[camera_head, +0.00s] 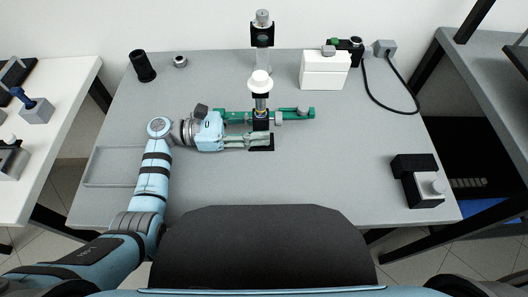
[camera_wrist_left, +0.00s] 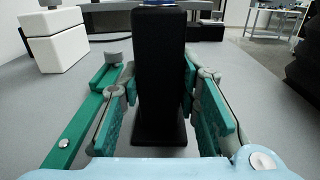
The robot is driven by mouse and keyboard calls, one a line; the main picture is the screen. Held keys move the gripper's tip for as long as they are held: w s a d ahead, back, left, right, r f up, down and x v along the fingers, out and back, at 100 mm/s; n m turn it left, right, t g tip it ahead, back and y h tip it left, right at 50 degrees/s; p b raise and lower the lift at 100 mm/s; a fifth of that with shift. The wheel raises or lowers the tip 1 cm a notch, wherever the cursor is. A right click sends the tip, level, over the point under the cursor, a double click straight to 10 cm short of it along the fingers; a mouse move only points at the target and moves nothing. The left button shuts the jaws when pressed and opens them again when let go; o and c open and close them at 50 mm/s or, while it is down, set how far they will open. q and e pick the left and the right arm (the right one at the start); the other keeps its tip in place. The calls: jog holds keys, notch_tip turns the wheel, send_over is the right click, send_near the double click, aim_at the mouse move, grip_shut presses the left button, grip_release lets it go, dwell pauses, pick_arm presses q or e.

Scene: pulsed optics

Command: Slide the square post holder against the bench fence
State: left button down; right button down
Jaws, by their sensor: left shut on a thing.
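The square post holder (camera_head: 261,116) is a black upright column on a flat black base, with a clear post and a white round top above it. In the left wrist view the black column (camera_wrist_left: 160,70) stands upright between my fingers, its base on the bench. My left gripper (camera_head: 260,140) reaches in from the left, low and near the bench, and is shut on the column. The green bench fence (camera_head: 291,114) runs left to right behind the gripper; the fence (camera_wrist_left: 70,138) lies left of the fingers in the wrist view. Contact between holder and fence is hidden. My right gripper is out of view.
A white box (camera_head: 325,72) stands behind the fence at the right. Another post mount (camera_head: 262,35) stands at the back edge. A black cylinder (camera_head: 142,66) is at the back left, a black-and-grey block (camera_head: 420,182) at the right. The bench front is mostly clear.

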pick_arm(q)
jog(key=shift+w+a+f+b, duration=0.1)
jog(key=shift+w+b, duration=0.95)
jog(key=shift+w, duration=0.1)
jog(key=shift+w+a+f+b, duration=0.1)
jog(key=shift+w+b, duration=0.95)
jog(key=shift+w, duration=0.1)
jog(key=shift+w+r, duration=0.1)
jog(key=shift+r, duration=0.1)
grip_release()
